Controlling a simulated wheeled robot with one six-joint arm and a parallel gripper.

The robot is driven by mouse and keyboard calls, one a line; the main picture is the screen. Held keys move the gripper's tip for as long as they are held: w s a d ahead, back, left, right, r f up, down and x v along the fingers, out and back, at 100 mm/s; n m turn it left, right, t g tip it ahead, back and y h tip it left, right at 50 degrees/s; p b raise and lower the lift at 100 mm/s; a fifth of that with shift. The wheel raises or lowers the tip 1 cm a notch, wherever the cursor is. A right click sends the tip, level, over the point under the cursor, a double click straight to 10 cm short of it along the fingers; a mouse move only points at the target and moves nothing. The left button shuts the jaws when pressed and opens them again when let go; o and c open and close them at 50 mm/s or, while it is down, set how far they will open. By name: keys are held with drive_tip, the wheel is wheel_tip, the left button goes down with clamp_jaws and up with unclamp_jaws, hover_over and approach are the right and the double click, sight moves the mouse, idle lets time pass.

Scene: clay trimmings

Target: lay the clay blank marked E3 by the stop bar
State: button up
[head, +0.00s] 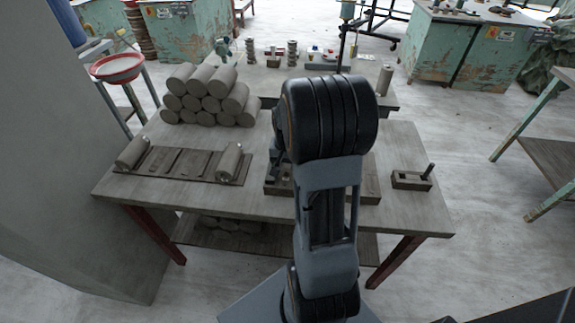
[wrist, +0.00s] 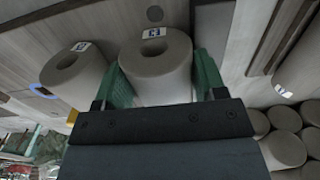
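A grey clay blank (wrist: 158,80) with a hole in its end stands between the green fingers of my gripper (wrist: 163,82) in the wrist view. The fingers lie against both its sides. A second holed blank (wrist: 75,72) with a label stands apart to the left. In the head view my arm hides the gripper and this blank. A dark board with cross strips (head: 190,163) lies on the table's left, a roll at each end. I cannot tell which part is the stop bar.
Stacked clay rolls (head: 207,97) lie at the table's back left and show in the wrist view (wrist: 283,148). A low dark tray (head: 371,184) is partly behind my arm. A small box with a peg (head: 411,180) stands at the right. The table's (head: 400,140) right part is mostly bare.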

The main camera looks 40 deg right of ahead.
drive_tip(key=o, duration=0.5)
drive_tip(key=shift+s+f, duration=0.25)
drive_tip(key=shift+f, duration=0.1)
drive_tip(key=shift+c, duration=0.2)
drive_tip(key=shift+a, duration=0.1)
drive_tip(key=shift+c, duration=0.2)
drive_tip(key=shift+o, duration=0.2)
wheel_tip(320, 180, up, 14)
drive_tip(key=p, duration=0.1)
drive_tip(key=shift+r, duration=0.25)
drive_tip(key=shift+d, duration=0.2)
